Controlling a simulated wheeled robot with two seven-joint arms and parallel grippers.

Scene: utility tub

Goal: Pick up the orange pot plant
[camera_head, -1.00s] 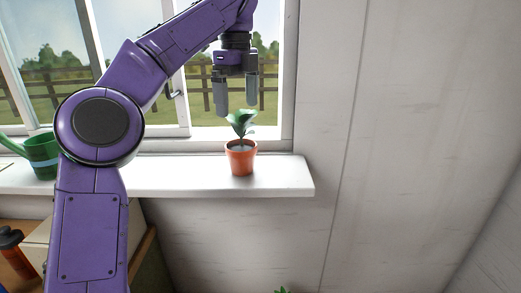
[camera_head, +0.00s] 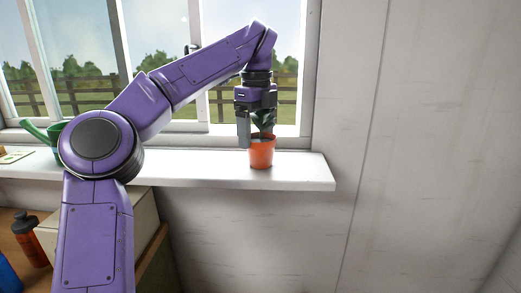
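The orange pot plant (camera_head: 261,154) stands upright on the white windowsill (camera_head: 306,174), towards its right end. My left gripper (camera_head: 257,133) points straight down over it. One grey finger is at the left side of the pot's rim and the other is at the right behind the leaves. The fingers are apart, with the green leaves between them. I cannot tell whether either finger touches the pot. The gripper hides most of the leaves. My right gripper is not in view.
A green watering can (camera_head: 42,134) stands on the sill at the left, partly behind my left arm. The window and its frame are close behind the gripper.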

